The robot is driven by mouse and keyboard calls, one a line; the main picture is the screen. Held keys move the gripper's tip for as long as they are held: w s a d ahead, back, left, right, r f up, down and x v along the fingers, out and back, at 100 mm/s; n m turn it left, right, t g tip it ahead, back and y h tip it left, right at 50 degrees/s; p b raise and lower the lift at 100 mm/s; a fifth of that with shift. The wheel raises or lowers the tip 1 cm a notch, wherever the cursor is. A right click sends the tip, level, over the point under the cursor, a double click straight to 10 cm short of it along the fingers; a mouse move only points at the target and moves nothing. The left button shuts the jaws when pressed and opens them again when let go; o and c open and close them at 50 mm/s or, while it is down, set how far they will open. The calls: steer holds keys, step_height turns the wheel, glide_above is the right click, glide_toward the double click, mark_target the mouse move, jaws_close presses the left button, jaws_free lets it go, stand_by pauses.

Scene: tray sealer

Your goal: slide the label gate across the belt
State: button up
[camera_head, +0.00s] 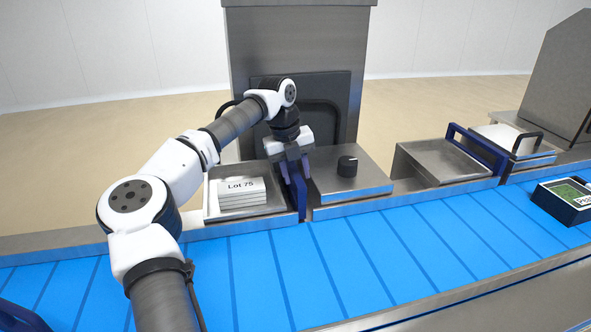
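A dark blue upright piece that looks like the label gate (299,200) stands at the belt's far edge. It is between the tray of "Lot 75" labels and a metal block with a black knob. My gripper (294,172) points down over this blue piece, with its fingers at the upper part. The fingers and blue piece overlap in view, so I cannot tell whether they grip it. The blue belt (400,240) runs across the foreground, and its stretch in front of the gate looks clear.
The label tray (209,204) is left of the gate, the knobbed metal block (345,186) right of it. A tall metal housing (300,35) rises behind.

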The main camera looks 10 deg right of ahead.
jaws_close()
steer(key=shift+f, duration=0.1)
stand_by(0.4)
